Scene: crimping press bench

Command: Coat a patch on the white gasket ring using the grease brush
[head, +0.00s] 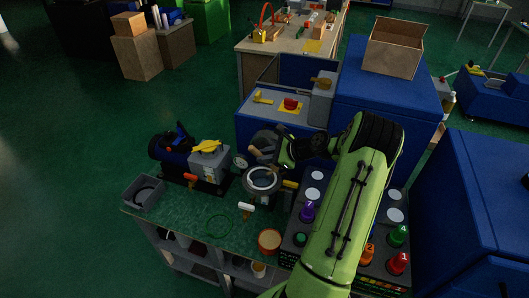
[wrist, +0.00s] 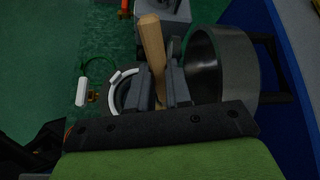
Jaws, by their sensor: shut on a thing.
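The white gasket ring (head: 262,179) lies around the rim of a round grey vessel on the green bench. In the wrist view part of the ring (wrist: 113,98) curves just left of my gripper (wrist: 162,100), and the rest is hidden behind the fingers. My gripper is shut on the wooden handle of the grease brush (wrist: 152,45). The handle stands up between the two grey fingers, slightly tilted. The brush's bristle end is hidden, so I cannot tell whether it touches the ring.
A round metal lid (wrist: 205,65) stands open close right of the fingers. A white lever handle (head: 246,207) sticks out in front of the vessel. A green cord ring (head: 218,225), an orange-rimmed tub (head: 269,241) and a grey bin (head: 144,192) share the bench.

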